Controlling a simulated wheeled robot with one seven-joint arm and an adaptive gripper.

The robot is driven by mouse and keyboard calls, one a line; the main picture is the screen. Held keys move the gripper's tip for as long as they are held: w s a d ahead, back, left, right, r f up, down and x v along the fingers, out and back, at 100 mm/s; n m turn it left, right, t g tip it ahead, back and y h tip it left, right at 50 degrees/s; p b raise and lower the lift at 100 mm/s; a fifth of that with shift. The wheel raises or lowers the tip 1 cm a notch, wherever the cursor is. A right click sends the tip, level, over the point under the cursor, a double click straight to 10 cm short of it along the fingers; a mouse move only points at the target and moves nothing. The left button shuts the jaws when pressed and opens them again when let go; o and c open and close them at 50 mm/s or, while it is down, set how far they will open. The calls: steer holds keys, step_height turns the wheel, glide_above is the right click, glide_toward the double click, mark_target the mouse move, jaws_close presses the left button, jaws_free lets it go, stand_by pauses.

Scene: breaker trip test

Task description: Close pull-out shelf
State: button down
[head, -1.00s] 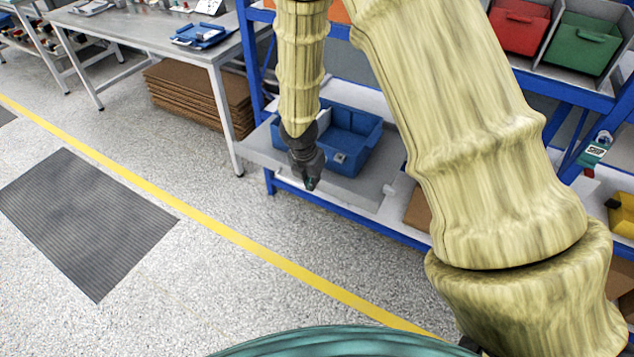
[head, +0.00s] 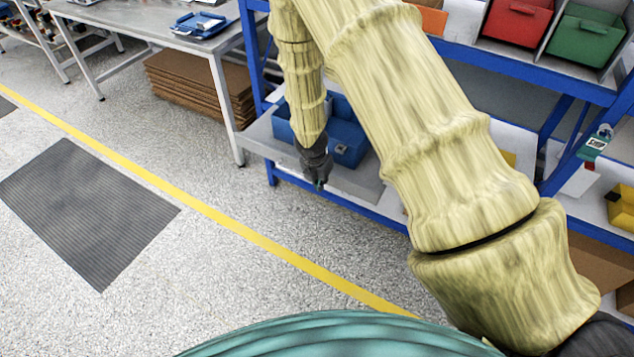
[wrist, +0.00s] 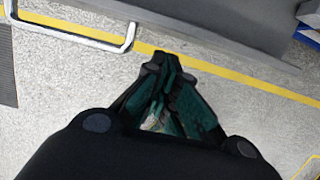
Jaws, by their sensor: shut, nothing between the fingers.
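The pull-out shelf (head: 364,184) is a grey tray low in the blue rack. It sticks out past the rack's frame at its left end and carries a blue bin (head: 345,135). My gripper (head: 318,184) is shut and empty, pointing down in front of the bin, over or just before the shelf's front edge; contact cannot be told. In the wrist view my gripper (wrist: 165,62) has its fingertips together below a grey panel (wrist: 225,25), apparently the shelf's front. A silver bar handle (wrist: 95,42) is up and left of the fingertips. My arm hides the shelf's right part.
The blue rack (head: 510,68) holds red (head: 516,18) and green (head: 583,35) bins above. A grey workbench (head: 150,35) stands left, with stacked brown boards (head: 195,88) beneath. Open floor with a yellow line (head: 200,210) and a dark mat (head: 85,210) lies in front.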

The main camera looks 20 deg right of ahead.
steer(key=shift+w+d, duration=0.55)
steer(key=shift+d, duration=0.15)
